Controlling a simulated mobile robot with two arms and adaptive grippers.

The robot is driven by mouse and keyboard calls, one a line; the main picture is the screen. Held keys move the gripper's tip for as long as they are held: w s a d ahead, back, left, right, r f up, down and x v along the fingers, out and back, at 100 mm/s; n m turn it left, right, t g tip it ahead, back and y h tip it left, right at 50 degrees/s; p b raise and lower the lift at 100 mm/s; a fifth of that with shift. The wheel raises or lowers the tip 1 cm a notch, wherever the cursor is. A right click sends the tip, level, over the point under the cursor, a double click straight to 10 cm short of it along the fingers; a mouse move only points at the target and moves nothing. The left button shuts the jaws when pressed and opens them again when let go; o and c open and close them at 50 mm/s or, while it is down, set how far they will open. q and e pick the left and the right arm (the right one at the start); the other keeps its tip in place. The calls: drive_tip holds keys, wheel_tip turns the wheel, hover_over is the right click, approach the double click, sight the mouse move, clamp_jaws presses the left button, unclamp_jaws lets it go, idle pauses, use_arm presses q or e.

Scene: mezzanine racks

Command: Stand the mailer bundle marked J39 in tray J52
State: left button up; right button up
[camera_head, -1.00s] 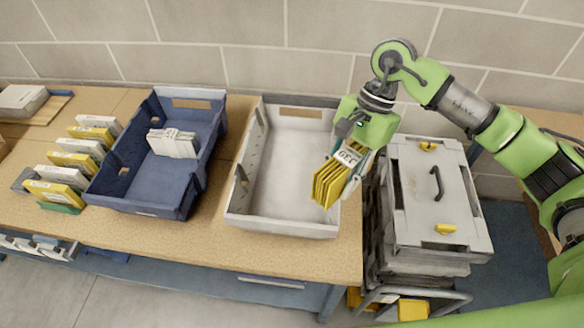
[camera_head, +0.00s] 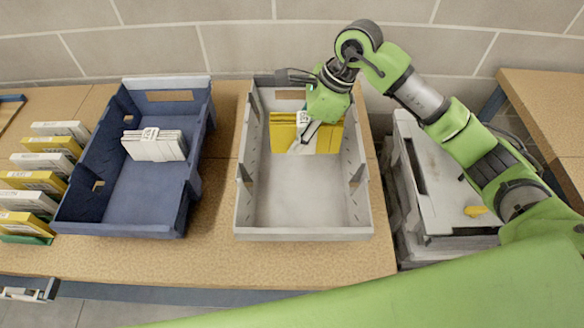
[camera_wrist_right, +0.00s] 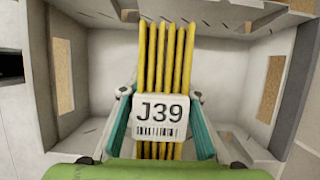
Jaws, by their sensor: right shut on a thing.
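The yellow mailer bundle (camera_head: 285,135) is inside the far part of the light grey tray (camera_head: 303,233) in the head view. In the right wrist view the bundle (camera_wrist_right: 167,62) shows several yellow mailers side by side, with a white J39 label (camera_wrist_right: 160,118). My right gripper (camera_head: 309,138) is shut on the bundle; in the wrist view its teal fingers (camera_wrist_right: 160,140) sit on both sides of the label. The bundle stands upright between the tray walls. I cannot tell whether it touches the tray floor. No J52 mark is readable.
A blue tray (camera_head: 75,222) to the left holds a white mailer bundle (camera_head: 155,145). Several white and yellow mailers (camera_head: 40,180) stand in a row at the far left. A stack with a grey lid (camera_head: 440,200) stands right of the table. The near part of the grey tray is empty.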

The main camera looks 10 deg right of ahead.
drive_tip(key=f, duration=0.2)
drive_tip(key=b, duration=0.1)
drive_tip(key=shift+w+a+f, duration=0.3)
drive_tip(key=shift+w+f, duration=0.1)
drive_tip(key=p, duration=0.1)
hover_over(288, 174)
drive_tip(key=d, duration=0.2)
drive_tip(key=f, duration=0.5)
drive_tip(key=shift+s+a, duration=0.2)
drive_tip(key=shift+s, duration=0.05)
wheel_tip(288, 174, down, 4)
drive_tip(key=shift+f+p, duration=0.15)
drive_tip(key=shift+p, duration=0.5)
use_arm(q)
drive_tip(key=shift+s+d, duration=0.35)
drive_tip(key=shift+s, duration=0.15)
use_arm(e)
drive_tip(key=shift+f, duration=0.1)
drive_tip(key=o, duration=0.7)
drive_tip(key=shift+w, duration=0.1)
drive_tip(key=o, duration=0.4)
use_arm(q)
drive_tip(key=shift+f, duration=0.1)
drive_tip(key=shift+s, duration=0.1)
